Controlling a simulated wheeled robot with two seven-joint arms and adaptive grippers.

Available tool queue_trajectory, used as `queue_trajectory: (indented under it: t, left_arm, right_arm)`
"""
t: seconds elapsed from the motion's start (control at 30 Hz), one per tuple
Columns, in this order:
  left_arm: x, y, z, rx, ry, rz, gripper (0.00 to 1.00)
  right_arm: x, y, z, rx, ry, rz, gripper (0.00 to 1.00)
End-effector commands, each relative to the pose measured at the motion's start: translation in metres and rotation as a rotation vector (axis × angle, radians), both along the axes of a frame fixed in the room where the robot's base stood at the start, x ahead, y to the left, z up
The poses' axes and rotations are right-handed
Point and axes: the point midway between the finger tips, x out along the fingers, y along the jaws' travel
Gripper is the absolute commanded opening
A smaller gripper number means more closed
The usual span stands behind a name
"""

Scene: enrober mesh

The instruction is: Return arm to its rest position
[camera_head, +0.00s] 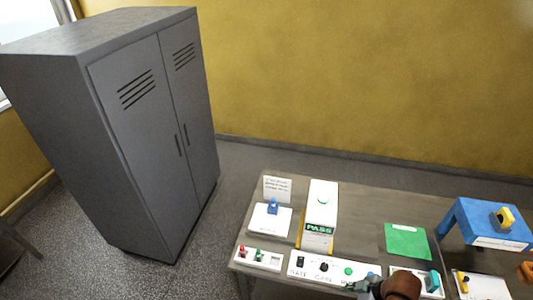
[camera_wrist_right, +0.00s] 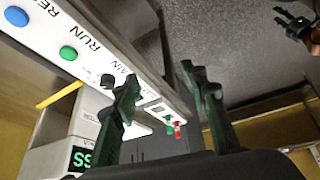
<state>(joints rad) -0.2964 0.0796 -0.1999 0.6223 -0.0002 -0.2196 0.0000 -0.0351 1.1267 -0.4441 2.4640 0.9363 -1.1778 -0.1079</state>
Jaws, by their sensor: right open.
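My right gripper (camera_wrist_right: 165,95) is open, with nothing between its two dark fingers. In the right wrist view its fingers are close to the white control panel (camera_wrist_right: 98,45), which has blue, green and black controls. In the head view the right gripper (camera_head: 366,286) is at the bottom edge, in front of the same panel (camera_head: 308,268), with its brown wrist to the right. Another dark gripper, apparently my left (camera_wrist_right: 293,22), shows small at the top right of the right wrist view. Its jaw opening is unclear.
The table (camera_head: 365,205) holds a white machine with a PASS display (camera_head: 319,230), a green pad (camera_head: 406,240), a blue stand (camera_head: 486,222) and a small panel with red and green switches (camera_head: 258,257). A grey locker (camera_head: 140,130) stands left. Floor between them is clear.

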Motion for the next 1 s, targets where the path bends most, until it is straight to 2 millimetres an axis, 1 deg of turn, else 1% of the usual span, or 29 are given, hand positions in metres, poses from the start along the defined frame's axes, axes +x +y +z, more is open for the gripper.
queue_trajectory:
  t: [0.03, 0.1, 0.23, 0.33, 0.43, 0.57, 0.7, 0.87, 1.0]
  left_arm:
    - [-0.004, 0.000, 0.000, 0.001, 0.005, 0.001, 0.40]
    - [-0.008, 0.001, -0.001, 0.001, 0.010, 0.002, 0.40]
    - [-0.010, 0.001, -0.001, 0.001, 0.013, 0.002, 0.40]
    - [-0.008, 0.001, -0.001, 0.001, 0.011, 0.001, 0.40]
    - [-0.007, 0.001, -0.001, 0.001, 0.009, 0.001, 0.40]
    - [-0.006, 0.001, 0.000, 0.001, 0.008, 0.001, 0.40]
    - [-0.005, 0.001, 0.000, 0.002, 0.006, 0.001, 0.40]
    - [-0.004, 0.001, 0.000, 0.002, 0.005, 0.000, 0.40]
    - [-0.004, 0.001, 0.000, 0.001, 0.004, 0.000, 0.40]
  right_arm:
    - [-0.001, 0.005, -0.003, 0.014, -0.006, -0.020, 0.40]
    - [0.000, 0.008, -0.007, 0.023, -0.019, -0.053, 0.40]
    - [0.000, 0.009, -0.016, 0.041, -0.045, -0.157, 0.40]
    - [-0.004, 0.002, -0.025, 0.046, -0.059, -0.281, 0.40]
    - [-0.014, -0.012, -0.035, 0.039, -0.057, -0.428, 0.40]
    - [-0.035, -0.037, -0.049, 0.012, -0.033, -0.617, 0.40]
    - [-0.062, -0.060, -0.062, -0.024, 0.005, -0.782, 0.40]
    - [-0.096, -0.080, -0.074, -0.066, 0.054, -0.936, 0.40]
    - [-0.129, -0.094, -0.083, -0.106, 0.106, -1.060, 0.40]
